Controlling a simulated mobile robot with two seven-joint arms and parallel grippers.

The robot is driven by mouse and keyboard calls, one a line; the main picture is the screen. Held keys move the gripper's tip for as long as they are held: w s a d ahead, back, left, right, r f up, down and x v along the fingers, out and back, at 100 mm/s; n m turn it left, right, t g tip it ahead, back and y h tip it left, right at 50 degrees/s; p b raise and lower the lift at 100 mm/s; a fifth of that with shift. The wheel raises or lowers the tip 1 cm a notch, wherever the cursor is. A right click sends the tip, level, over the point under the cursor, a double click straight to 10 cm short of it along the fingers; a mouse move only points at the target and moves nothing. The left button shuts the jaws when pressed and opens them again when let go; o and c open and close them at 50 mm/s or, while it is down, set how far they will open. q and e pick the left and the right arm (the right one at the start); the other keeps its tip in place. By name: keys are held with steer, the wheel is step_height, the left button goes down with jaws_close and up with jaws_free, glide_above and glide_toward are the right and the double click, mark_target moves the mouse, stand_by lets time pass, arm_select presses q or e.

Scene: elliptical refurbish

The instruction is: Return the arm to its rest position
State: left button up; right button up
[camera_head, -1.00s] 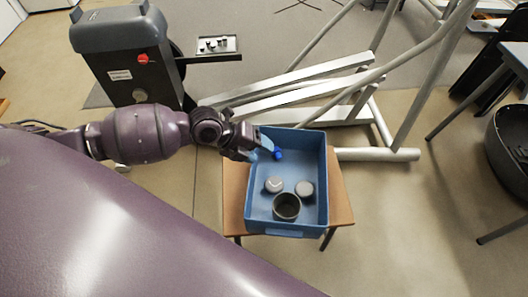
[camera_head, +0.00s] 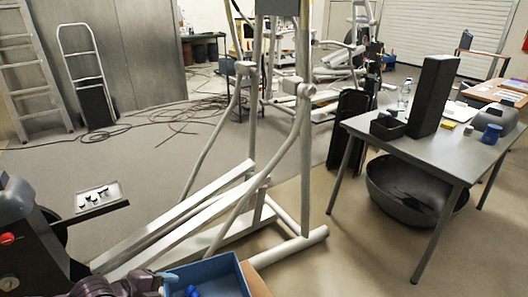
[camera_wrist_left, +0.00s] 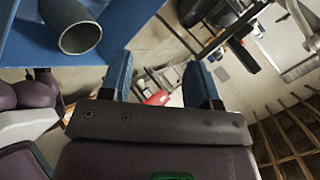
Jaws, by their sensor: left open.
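My left gripper (camera_wrist_left: 160,78) is open, with its two blue fingers apart and nothing between them in the wrist view. In the head view, part of my left arm and hand (camera_head: 128,285) shows at the bottom left, beside the left side of a blue crate (camera_head: 232,270). The crate is cut off by the lower edge. A small blue object (camera_head: 192,291) lies inside it. In the wrist view the crate (camera_wrist_left: 35,48) fills the upper left, with a grey hollow cylinder (camera_wrist_left: 78,30) in it. My right gripper is not in view.
A pale-framed elliptical machine (camera_head: 190,230) stands just behind the crate. A black unit with a small tray (camera_head: 98,197) is at the left. A grey table (camera_head: 440,150) with a tall black box (camera_head: 432,95) stands right, with a dark bowl (camera_head: 415,190) beneath. Cables lie behind.

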arm_select(q)
steer(key=s+r+n+t+y+p, duration=0.25)
steer(key=s+r+n+t, duration=0.2)
steer(key=n, duration=0.85)
steer(key=s+a+f+n+y+p, duration=0.2)
steer(key=s+f+n, duration=0.1)
steer(key=s, duration=0.6)
steer(key=s+a+f+n+y+p, duration=0.2)
steer(key=s+n, duration=0.3)
steer(key=s, duration=0.4)
steer(key=shift+s+f, duration=0.3)
steer(key=shift+f, duration=0.3)
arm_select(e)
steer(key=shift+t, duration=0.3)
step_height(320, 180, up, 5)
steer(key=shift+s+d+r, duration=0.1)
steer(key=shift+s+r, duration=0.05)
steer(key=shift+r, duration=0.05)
arm_select(q)
steer(key=shift+y, duration=0.25)
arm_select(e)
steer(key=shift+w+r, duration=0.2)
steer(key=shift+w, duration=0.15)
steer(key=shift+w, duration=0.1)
